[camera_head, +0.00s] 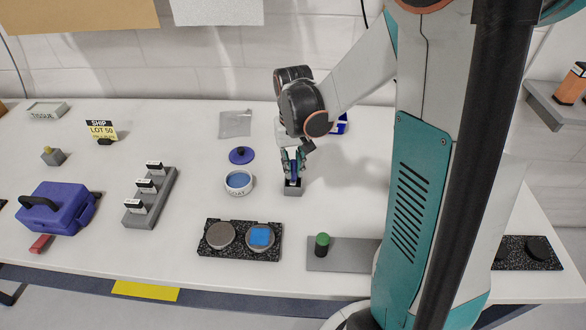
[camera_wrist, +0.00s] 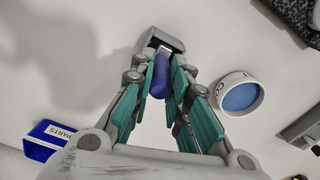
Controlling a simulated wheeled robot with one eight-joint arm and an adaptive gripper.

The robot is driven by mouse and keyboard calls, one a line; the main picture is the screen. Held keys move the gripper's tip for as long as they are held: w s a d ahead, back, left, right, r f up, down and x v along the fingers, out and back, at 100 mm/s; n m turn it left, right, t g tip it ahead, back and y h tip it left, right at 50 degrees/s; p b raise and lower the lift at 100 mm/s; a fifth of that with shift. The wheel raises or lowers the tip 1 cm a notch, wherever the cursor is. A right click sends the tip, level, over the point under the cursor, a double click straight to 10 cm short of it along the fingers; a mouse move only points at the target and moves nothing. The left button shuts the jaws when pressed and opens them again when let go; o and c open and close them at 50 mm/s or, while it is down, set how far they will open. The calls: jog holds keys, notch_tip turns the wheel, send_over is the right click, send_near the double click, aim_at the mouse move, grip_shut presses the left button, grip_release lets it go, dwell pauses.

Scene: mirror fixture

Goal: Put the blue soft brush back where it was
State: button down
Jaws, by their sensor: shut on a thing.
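The blue soft brush (camera_wrist: 162,76) is upright between the teal fingers of my gripper (camera_wrist: 172,92), and the fingers are shut on its blue handle. In the head view my gripper (camera_head: 292,165) points down over a small grey holder (camera_head: 292,189). The brush's lower end meets the holder; the wrist view also shows this holder (camera_wrist: 163,40) at the brush's far end. I cannot tell how deep the brush sits in it. The fingers hide much of the handle in the head view.
A white cup of blue liquid (camera_head: 238,181) stands just left of the holder, with a blue lid (camera_head: 242,155) behind it. A black speckled plate with two discs (camera_head: 240,254) lies in front. A blue PARTS bin (camera_head: 340,126) is behind my gripper. Table to the holder's right is clear.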

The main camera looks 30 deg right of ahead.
jog(key=shift+f, duration=0.3)
jog(key=shift+f, duration=0.2)
jog(key=c, duration=1.5)
grip_release()
jog(key=shift+c, duration=0.2)
jog(key=shift+r, duration=0.2)
notch_tip(320, 180, up, 12)
jog(key=p, duration=0.3)
jog(key=shift+p, duration=0.35)
